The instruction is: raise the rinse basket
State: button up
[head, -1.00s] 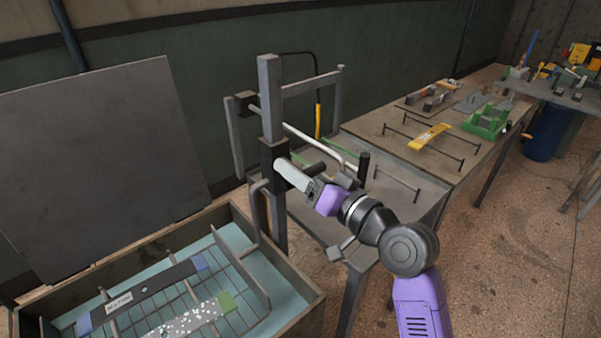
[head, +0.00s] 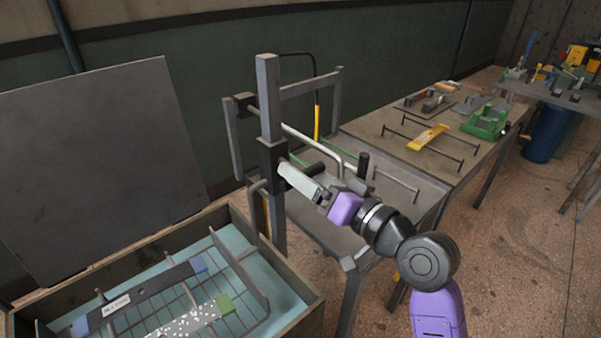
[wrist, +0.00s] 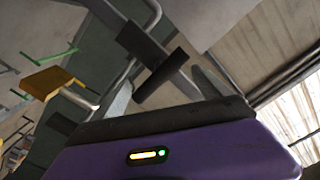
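The rinse basket (head: 262,290) is a grey wire basket low in the water of a tank at the lower left. It carries a dark labelled bar (head: 150,291) and a white-speckled bar with a green end (head: 185,325). A dark sliding block (head: 272,165) sits on the upright post (head: 268,100) behind the tank, with a dark handle jutting out. My gripper (head: 302,184) is beside this block and hides part of the handle. In the wrist view, its pale fingers (wrist: 163,92) stand apart, with the dark T-shaped handle (wrist: 158,78) showing between and beyond them. I cannot tell whether they touch it.
The tank's wooden rim (head: 300,318) is in front of the post, and a large dark panel (head: 95,160) stands behind the tank. A bench (head: 395,160) to the right holds rails, a yellow bar (head: 428,137) and a green holder (head: 487,122). Floor is free at right.

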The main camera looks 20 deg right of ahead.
jog(key=shift+b+v, duration=0.4)
jog(key=shift+v, duration=2)
jog(key=d+r+m+t+h, duration=0.1)
jog(key=d+r+t+h, duration=0.1)
jog(key=d+r+h, duration=0.15)
jog(key=s+d+f+m+h, duration=0.1)
jog(key=s+d+f+h, duration=0.1)
jog(key=s+f+h, duration=0.35)
jog(key=s+a+f+n+g+y, duration=0.1)
jog(key=s+f, duration=0.4)
jog(key=s, duration=0.5)
jog(key=s+a+f+n+g+y, duration=0.1)
jog(key=s+a+f, duration=0.3)
jog(key=s, duration=0.6)
jog(key=s+a+f+n+g+y, duration=0.1)
jog(key=s+a+f+n+g, duration=0.1)
jog(key=s+f, duration=0.4)
jog(key=s+a+n, duration=0.1)
jog(key=s, duration=0.3)
jog(key=shift+s, duration=0.25)
